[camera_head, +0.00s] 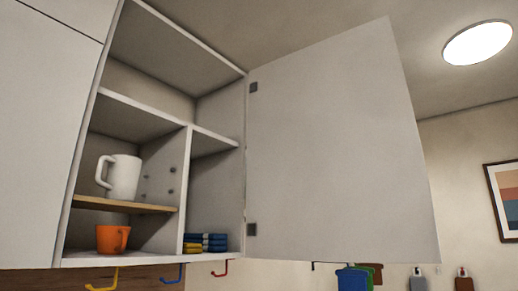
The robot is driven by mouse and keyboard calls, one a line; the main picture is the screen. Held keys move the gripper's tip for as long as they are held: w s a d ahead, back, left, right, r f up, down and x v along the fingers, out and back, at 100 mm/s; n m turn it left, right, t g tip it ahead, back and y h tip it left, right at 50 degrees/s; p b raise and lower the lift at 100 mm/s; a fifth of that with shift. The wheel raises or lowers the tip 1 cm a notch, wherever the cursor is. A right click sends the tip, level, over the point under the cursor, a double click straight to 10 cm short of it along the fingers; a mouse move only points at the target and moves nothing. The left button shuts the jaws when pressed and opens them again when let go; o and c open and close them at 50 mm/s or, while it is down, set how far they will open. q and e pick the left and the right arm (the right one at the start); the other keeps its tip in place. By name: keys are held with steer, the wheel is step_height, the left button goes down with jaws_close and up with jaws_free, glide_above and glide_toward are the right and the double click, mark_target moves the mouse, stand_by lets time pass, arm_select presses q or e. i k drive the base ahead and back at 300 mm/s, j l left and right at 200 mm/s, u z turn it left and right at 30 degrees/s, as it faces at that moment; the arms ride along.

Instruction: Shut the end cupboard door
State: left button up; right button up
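The end cupboard door (335,150) is a plain pale panel. It stands wide open, hinged on the right side of the cupboard and swung out to the right. Two dark hinges show along its left edge. The open end cupboard (188,75) has shelves and an upright divider inside. Neither of my grippers is in view.
A white mug (124,177) stands on a wooden shelf, with an orange mug (112,238) below it. Blue and yellow folded items (205,243) lie right of the divider. Coloured hooks (220,269) hang underneath. A closed door (45,120) adjoins on the left.

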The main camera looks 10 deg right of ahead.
mark_target(336, 173)
steer(key=i+l+u, duration=0.15)
steer(key=l+u, duration=0.25)
steer(key=i+l+u, duration=0.1)
steer(key=l+u, duration=1.05)
